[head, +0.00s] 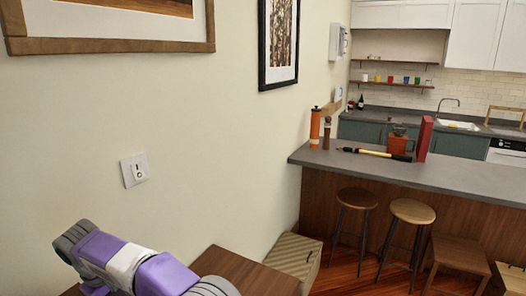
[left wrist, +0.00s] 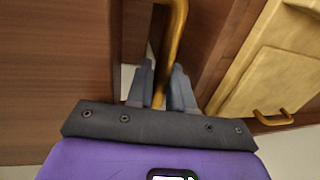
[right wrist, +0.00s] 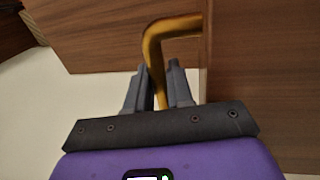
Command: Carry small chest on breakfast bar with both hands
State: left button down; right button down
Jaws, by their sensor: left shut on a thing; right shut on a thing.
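The small chest (head: 248,273) is a brown wooden box; its flat top shows at the bottom middle of the head view, partly behind my left arm. Its wooden side and a brass handle (left wrist: 178,35) show in the left wrist view, where my left gripper (left wrist: 162,75) is shut on the handle. Another brass handle (right wrist: 170,32) shows in the right wrist view, with my right gripper (right wrist: 160,75) shut on it beside a wooden side. Neither gripper shows in the head view. The grey-topped breakfast bar (head: 455,182) stands ahead to the right.
A striped box (head: 293,256) stands by the wall.

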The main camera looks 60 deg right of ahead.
aim_at(389, 165)
jog(key=k, duration=1)
jog(key=z, duration=2.55)
jog(key=i, duration=2.7)
